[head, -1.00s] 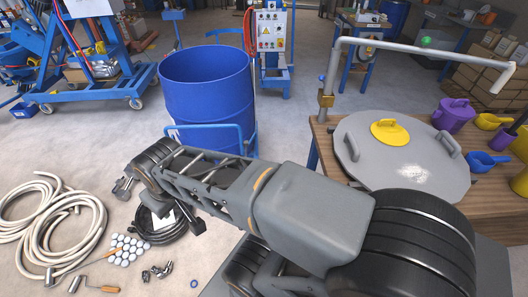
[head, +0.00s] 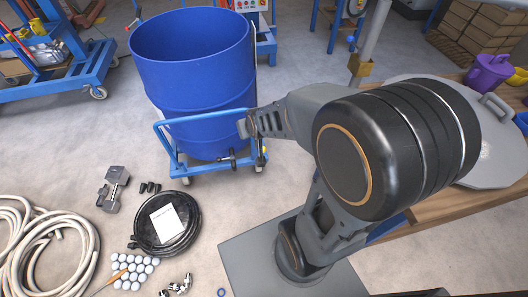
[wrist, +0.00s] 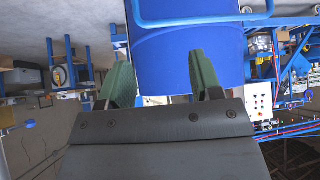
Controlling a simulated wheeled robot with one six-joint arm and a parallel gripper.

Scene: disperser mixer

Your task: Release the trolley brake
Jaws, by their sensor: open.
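The blue trolley (head: 172,158) stands on the floor at centre left in the head view, carrying a large blue drum (head: 190,85). Small dark parts (head: 232,160) show at its front right; I cannot tell which of them is the brake. My gripper (head: 246,125) is beside the drum's right side, partly hidden by my own arm. In the wrist view my gripper (wrist: 161,82) is open and empty, with two green fingers apart. The drum (wrist: 185,55) and a blue trolley rail (wrist: 200,20) lie beyond the fingers there, upside down.
A wooden table (head: 440,207) with a large grey lid (head: 497,150) is at right. A black coil (head: 165,228) with a paper on it, a white hose (head: 40,245) and small white balls (head: 135,268) lie on the floor. Floor between coil and trolley is clear.

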